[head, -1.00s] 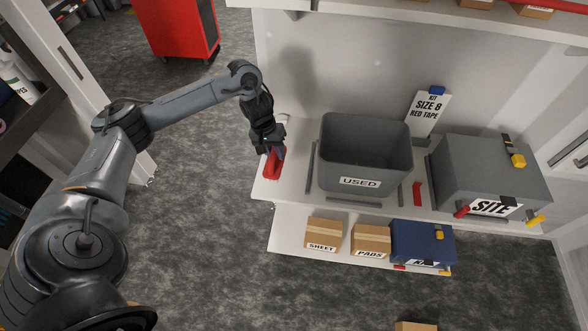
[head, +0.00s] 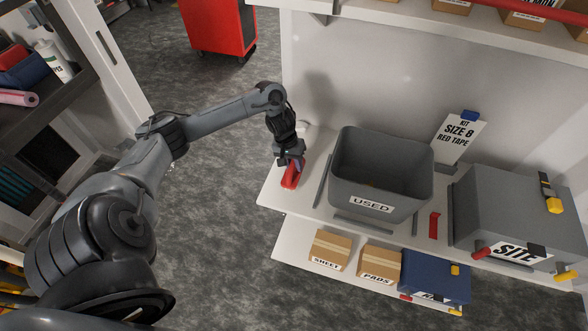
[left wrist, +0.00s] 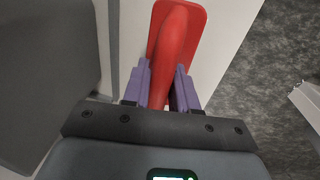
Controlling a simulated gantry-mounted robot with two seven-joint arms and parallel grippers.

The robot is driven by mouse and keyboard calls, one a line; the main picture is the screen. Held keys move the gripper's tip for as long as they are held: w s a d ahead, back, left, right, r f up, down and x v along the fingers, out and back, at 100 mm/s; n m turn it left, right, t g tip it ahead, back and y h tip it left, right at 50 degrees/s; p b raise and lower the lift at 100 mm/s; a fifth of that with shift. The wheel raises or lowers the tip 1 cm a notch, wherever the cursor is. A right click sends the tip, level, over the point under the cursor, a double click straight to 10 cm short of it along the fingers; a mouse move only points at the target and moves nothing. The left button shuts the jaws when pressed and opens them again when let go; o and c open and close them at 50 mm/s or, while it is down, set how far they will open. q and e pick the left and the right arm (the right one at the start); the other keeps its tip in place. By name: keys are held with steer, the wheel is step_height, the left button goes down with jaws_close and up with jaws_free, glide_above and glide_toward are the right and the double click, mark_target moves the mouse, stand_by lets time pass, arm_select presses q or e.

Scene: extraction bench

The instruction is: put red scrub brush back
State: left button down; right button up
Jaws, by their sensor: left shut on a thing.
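The red scrub brush (head: 290,176) is at the left end of the white bench top (head: 312,197), left of the grey USED bin. My left gripper (head: 289,162) is shut on it from above. In the left wrist view the purple fingers (left wrist: 162,88) close on both sides of the handle of the red scrub brush (left wrist: 178,45), and its wider red base shows beyond them. The brush looks at or just above the bench top; I cannot tell whether it touches. My right gripper is not in view.
The grey USED bin (head: 371,207) stands right of the brush, with dark strips (head: 324,180) around it. A grey SITE case (head: 520,215) and a kit sign (head: 460,135) are further right. Boxes (head: 330,251) and a blue case (head: 435,277) sit on the lower shelf.

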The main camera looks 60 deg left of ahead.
arm_select(q)
step_height(320, 180, down, 2)
steer(key=shift+s+f, duration=0.1)
steer(key=shift+f, duration=0.4)
steer(key=c, duration=0.9)
jaws_free()
steer(key=shift+f, duration=0.1)
steer(key=p+v, duration=0.1)
steer(key=v, duration=1.1)
